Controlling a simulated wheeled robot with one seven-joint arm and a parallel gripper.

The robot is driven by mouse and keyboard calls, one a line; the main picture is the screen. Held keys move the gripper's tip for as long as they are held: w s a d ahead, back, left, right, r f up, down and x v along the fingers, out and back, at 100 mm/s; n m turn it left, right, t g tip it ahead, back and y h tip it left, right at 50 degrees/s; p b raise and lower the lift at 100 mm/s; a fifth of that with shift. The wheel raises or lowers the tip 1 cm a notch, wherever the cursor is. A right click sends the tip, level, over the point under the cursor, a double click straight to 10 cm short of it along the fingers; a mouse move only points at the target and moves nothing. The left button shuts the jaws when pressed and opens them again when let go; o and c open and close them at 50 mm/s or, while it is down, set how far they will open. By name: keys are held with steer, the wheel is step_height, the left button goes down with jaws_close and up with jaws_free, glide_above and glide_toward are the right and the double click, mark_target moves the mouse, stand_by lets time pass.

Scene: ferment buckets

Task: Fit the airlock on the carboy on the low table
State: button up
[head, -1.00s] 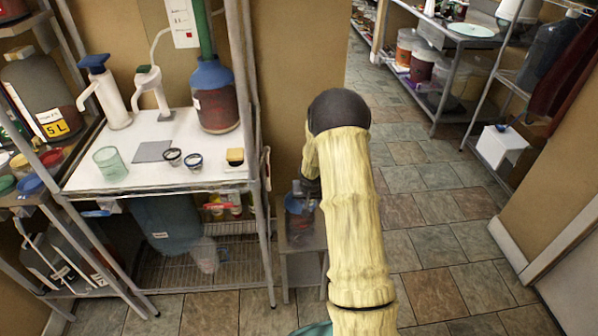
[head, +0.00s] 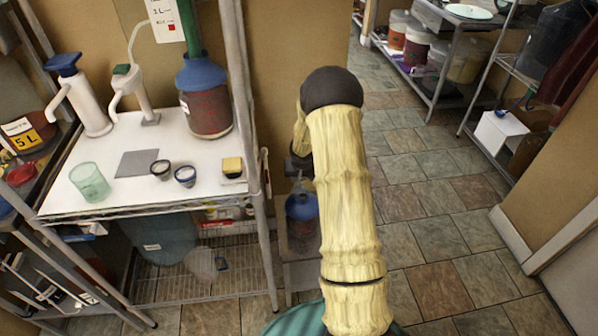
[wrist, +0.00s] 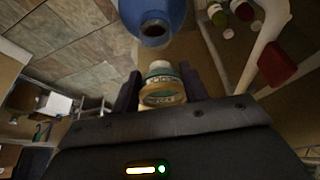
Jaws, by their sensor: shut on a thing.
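The carboy (head: 303,232) stands on the low table (head: 301,277) beside the shelf rack, with a blue top and a reddish body. My arm partly hides it. In the wrist view, its blue top (wrist: 173,14) with a dark round opening lies just beyond my fingertips. My gripper (wrist: 160,78) is shut on the airlock (wrist: 163,93), a small pale piece with a greenish cap and an amber band. The airlock appears apart from the opening; the exact gap is hard to judge. In the head view my gripper is mostly hidden behind my arm.
A white-topped rack (head: 110,193) at left holds a blue-topped vessel (head: 206,107), pump bottles, a green glass (head: 89,182) and small cups. Its upright post (head: 248,130) is close to the carboy. Tiled floor (head: 440,245) is clear at right.

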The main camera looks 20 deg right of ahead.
mark_target(303, 182)
steer(key=shift+s, duration=0.1)
step_height(303, 182, down, 4)
steer(key=b, duration=0.3)
steer(key=shift+f+b, duration=0.1)
steer(key=shift+b, duration=0.2)
steer(key=shift+d+f+b, duration=0.15)
steer(key=shift+f+b, duration=0.35)
steer(key=shift+a, duration=0.2)
steer(key=shift+d, duration=0.15)
stand_by(0.5)
steer(key=shift+f+b, duration=0.6)
steer(key=shift+b, duration=0.1)
stand_by(0.7)
